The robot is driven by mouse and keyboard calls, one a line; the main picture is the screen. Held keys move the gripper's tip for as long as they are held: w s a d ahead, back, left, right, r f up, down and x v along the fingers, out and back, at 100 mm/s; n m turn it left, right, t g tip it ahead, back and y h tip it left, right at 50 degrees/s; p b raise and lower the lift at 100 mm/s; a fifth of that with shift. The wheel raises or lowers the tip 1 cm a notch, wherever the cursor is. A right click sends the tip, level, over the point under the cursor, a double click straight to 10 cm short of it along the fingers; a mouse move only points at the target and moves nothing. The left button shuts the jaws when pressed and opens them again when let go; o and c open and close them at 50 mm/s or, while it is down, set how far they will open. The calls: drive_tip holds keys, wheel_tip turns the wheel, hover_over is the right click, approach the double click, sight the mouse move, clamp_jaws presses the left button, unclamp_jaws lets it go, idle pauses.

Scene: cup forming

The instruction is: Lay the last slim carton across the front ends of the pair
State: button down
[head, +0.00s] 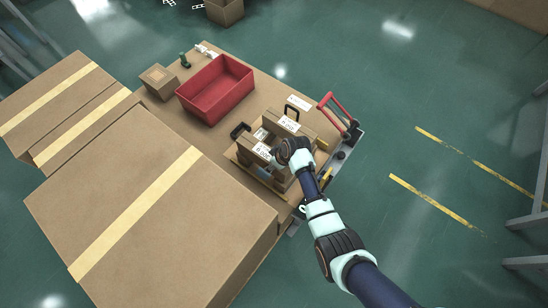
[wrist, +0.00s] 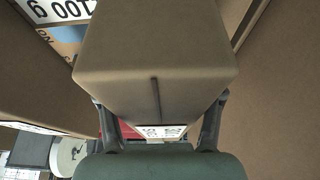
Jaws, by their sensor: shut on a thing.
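My gripper (wrist: 158,122) is shut on a slim brown carton (wrist: 155,50), whose face fills the middle of the wrist view between the two fingers. In the head view my gripper (head: 285,158) is over a small group of brown cartons on the table, and it hides much of what it holds. One carton with a white label (head: 262,150) lies left of the gripper, and another labelled carton (head: 289,124) lies above it in the picture. I cannot tell whether the held carton touches them.
A red bin (head: 216,92) stands further back on the brown table (head: 265,96), with a small box (head: 158,80) behind it to the left. A red-handled device (head: 340,118) is at the right edge. Large taped boxes (head: 165,215) crowd the left. The floor to the right is clear.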

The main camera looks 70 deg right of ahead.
drive_tip(key=shift+f, duration=0.15)
drive_tip(key=shift+c, duration=0.5)
unclamp_jaws()
drive_tip(key=v, duration=1.2)
drive_tip(key=shift+w, duration=0.1)
